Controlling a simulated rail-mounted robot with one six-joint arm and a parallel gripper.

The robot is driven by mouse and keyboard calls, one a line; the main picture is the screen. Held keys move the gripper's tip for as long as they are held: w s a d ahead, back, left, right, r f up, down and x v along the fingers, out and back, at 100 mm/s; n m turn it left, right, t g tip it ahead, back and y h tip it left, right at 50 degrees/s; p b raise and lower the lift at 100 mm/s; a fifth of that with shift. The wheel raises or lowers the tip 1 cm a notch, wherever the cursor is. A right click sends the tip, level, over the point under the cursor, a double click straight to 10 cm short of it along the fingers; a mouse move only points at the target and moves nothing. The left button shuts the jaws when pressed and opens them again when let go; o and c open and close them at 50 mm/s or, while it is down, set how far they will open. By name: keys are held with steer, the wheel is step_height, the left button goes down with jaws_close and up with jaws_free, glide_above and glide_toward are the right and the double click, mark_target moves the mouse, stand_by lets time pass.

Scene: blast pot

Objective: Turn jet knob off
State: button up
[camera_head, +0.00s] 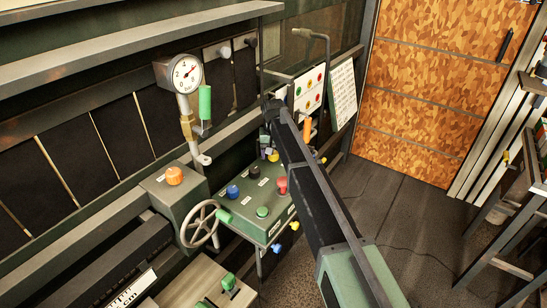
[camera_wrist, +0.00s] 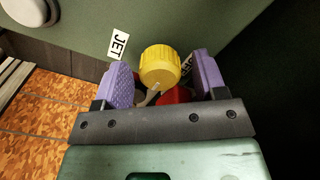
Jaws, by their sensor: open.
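A yellow knob (camera_wrist: 160,66) stands out from a green panel beside a white label reading JET (camera_wrist: 118,44) in the wrist view. My gripper (camera_wrist: 163,72) is open, with one purple finger on each side of the knob. A gap shows between the knob and each finger, so the fingers do not seem to touch it. In the head view a small yellow knob (camera_head: 273,156) shows at the back of the green control panel (camera_head: 240,205), partly behind my arm. My fingers are hard to make out there.
A red part (camera_wrist: 174,95) and a second, mostly hidden label lie close to the yellow knob. The control panel carries several other knobs and buttons, including a red one (camera_head: 282,185). A handwheel (camera_head: 200,224) and a pressure gauge (camera_head: 187,73) stand left. Open floor (camera_head: 400,225) lies right.

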steer(key=c, duration=0.9)
steer(key=shift+n, duration=2.9)
steer(key=o, duration=0.9)
